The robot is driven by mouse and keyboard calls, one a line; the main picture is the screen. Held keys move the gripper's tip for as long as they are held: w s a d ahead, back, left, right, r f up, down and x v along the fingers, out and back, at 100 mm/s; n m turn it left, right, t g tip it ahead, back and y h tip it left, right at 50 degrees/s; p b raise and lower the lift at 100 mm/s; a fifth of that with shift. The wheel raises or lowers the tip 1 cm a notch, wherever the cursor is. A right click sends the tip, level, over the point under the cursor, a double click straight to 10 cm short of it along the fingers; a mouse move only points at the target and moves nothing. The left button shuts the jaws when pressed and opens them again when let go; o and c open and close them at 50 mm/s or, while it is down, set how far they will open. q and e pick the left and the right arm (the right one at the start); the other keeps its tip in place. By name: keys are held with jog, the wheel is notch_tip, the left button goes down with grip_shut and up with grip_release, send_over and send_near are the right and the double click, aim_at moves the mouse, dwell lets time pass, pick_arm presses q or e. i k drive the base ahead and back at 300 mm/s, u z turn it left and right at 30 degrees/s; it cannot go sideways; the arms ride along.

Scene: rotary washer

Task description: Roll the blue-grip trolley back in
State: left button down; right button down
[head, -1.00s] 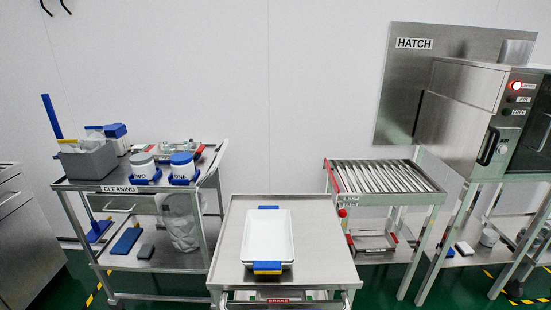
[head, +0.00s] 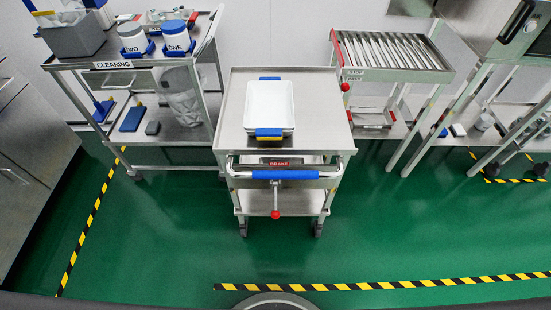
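The blue-grip trolley (head: 236,98) stands upright in the middle of the head view, its handle side toward me. Its push bar has a blue grip (head: 286,175). A red "BRAKE" label sits above the grip, and a lever with a red knob (head: 276,214) hangs below it. A white tray (head: 269,103) with blue end handles lies on its top. The trolley's lower shelf (head: 258,201) and casters show above the green floor. Neither of my grippers is in view.
The cleaning cart (head: 100,65) stands close on the trolley's left, the roller table (head: 399,75) on its right. Yellow-black floor tape runs along the left (head: 88,226) and across the front (head: 380,285). Green floor (head: 400,225) lies clear between trolley and front tape.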

aim_at(323, 127)
jog(key=u, duration=0.75)
jog(key=k, duration=1)
jog(key=u, duration=1)
jog(key=k, duration=0.3)
jog(key=z, duration=0.55)
jog(key=i, duration=0.9)
jog(key=u, duration=0.05)
